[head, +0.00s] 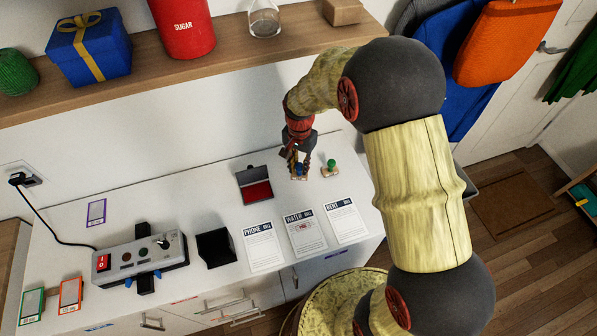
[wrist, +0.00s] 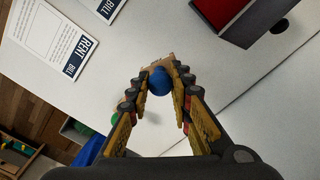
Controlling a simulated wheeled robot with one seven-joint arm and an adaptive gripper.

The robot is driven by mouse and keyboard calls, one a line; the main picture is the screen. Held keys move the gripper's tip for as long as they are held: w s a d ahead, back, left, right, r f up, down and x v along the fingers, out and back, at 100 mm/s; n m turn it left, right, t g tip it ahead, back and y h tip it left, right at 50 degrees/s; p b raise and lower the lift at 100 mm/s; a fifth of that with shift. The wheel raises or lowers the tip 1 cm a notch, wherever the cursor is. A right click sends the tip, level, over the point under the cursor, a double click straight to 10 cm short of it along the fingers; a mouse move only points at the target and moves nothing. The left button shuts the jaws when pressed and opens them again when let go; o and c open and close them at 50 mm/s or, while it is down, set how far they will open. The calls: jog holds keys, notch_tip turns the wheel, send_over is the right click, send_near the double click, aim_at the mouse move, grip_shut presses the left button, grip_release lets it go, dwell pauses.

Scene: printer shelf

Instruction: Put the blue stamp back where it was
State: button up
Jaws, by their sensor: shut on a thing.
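My gripper (head: 298,158) is shut on the blue stamp (head: 299,171), at the back of the white counter, right of the ink pad. In the wrist view the round blue knob of the stamp (wrist: 158,83) sits between the fingertips (wrist: 159,88), with part of its wooden base beyond them. The stamp is upright at or just above the counter; I cannot tell if its base touches. The green stamp (head: 331,167) stands just to its right; a bit of it shows beside the left finger in the wrist view (wrist: 115,119).
An open ink pad (head: 256,190) with a red pad lies left of the stamps. Phone (head: 263,248), water (head: 305,235) and rent (head: 346,222) bills lie in front; the water bill has a red mark. A black box (head: 216,248) and a grey control box (head: 139,259) stand left. A wooden shelf (head: 200,70) hangs above.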

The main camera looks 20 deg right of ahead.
aim_at(298, 164)
jog(key=shift+w+a+f+b, duration=0.1)
jog(key=shift+w+f+b, duration=0.1)
jog(key=shift+f, duration=0.75)
jog(key=shift+w+f+b, duration=0.15)
jog(key=shift+f+b, duration=0.05)
jog(key=shift+f, duration=0.75)
jog(key=shift+f, duration=0.15)
jog(key=o, duration=0.9)
notch_tip(298, 164, up, 8)
jog(key=shift+f+p, duration=0.1)
jog(key=shift+p, duration=0.8)
